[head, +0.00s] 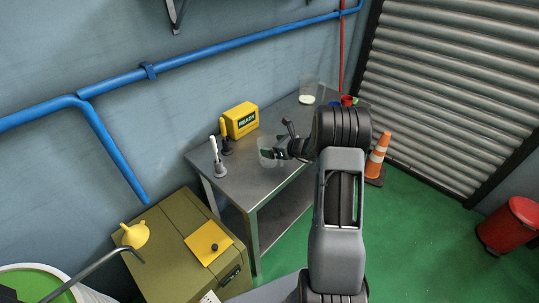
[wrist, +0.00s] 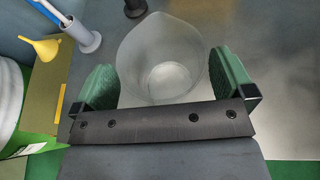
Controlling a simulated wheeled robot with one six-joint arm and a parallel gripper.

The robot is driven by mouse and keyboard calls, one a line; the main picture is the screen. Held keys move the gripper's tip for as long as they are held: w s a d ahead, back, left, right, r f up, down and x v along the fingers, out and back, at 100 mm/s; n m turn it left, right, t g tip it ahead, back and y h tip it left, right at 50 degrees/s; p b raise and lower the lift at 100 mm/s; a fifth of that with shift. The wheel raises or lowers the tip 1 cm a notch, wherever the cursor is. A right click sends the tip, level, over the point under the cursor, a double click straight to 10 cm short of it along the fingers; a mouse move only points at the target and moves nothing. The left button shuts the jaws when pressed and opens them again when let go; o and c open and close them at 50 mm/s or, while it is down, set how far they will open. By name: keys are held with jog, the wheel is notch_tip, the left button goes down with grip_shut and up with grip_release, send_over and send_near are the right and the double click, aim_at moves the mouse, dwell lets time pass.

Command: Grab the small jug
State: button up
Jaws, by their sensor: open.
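In the wrist view my gripper (wrist: 163,82) is open, with one green pad on the left of the jug and one on the right. The near part of the jug lies between the pads, and gaps seem to show on both sides. In the head view the jug (head: 265,150) is faint at the table's front part, partly hidden by my gripper (head: 273,154). Another clear vessel (head: 307,90) with a pale bottom stands at the table's far end.
On the metal table (head: 236,181) are a yellow box (head: 241,120), a white-handled tool (head: 216,155) and a yellow-handled one (head: 225,135). Red and blue items (head: 347,100) are at the far end. An olive chest (head: 165,245) bears a yellow funnel (head: 135,235). A cone (head: 378,158) stands right.

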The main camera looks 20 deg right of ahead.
jog(key=shift+c, duration=0.4)
jog(key=c, duration=0.7)
jog(key=shift+c, duration=0.8)
jog(key=shift+r, duration=0.15)
